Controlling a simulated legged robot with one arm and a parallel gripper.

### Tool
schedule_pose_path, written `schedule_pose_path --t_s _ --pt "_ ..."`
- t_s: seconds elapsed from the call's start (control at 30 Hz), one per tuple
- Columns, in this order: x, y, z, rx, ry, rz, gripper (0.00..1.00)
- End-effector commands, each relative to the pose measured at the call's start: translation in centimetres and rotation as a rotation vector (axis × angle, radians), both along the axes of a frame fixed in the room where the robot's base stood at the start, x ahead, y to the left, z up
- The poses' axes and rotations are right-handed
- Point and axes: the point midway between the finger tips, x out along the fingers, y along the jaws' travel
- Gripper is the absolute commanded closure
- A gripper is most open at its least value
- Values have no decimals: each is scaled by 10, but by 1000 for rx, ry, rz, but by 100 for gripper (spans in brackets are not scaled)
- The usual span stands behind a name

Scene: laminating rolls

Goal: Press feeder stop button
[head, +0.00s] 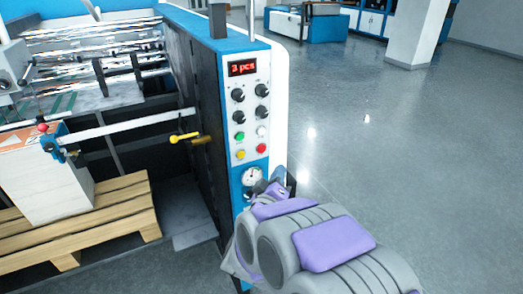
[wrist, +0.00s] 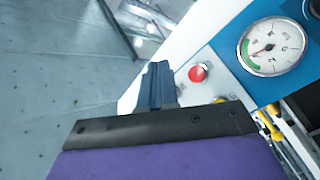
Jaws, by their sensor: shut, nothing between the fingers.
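The control panel (head: 249,110) of the laminating machine carries a red display reading "3 pcs", several black knobs and small coloured buttons. The red button (head: 262,149) is at the panel's lower right, beside a yellow button (head: 240,155), with a green button (head: 239,136) and a white button (head: 261,132) above. In the wrist view the red button (wrist: 198,73) shows just right of my gripper (wrist: 158,70). The gripper is shut and empty, its tip beside the button with a small gap visible; the depth between them is hard to judge. In the head view my gripper (head: 279,178) is below the red button.
A pressure gauge (head: 252,177) sits below the buttons and also shows in the wrist view (wrist: 272,45). A yellow-handled lever (head: 186,137) sticks out left of the panel. A pallet (head: 100,222) bears a paper stack (head: 55,187). The floor at right is clear.

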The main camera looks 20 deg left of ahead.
Motion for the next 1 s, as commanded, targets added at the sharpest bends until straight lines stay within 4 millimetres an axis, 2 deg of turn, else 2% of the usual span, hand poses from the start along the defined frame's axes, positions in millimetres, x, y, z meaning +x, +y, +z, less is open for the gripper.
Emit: schedule_pose_path --t_s 0.5,0.73,1.0 --pt "41 47 2 -3 2 0 100" --pt "49 57 2 -1 0 0 100" --pt "51 59 1 0 -1 1 100"
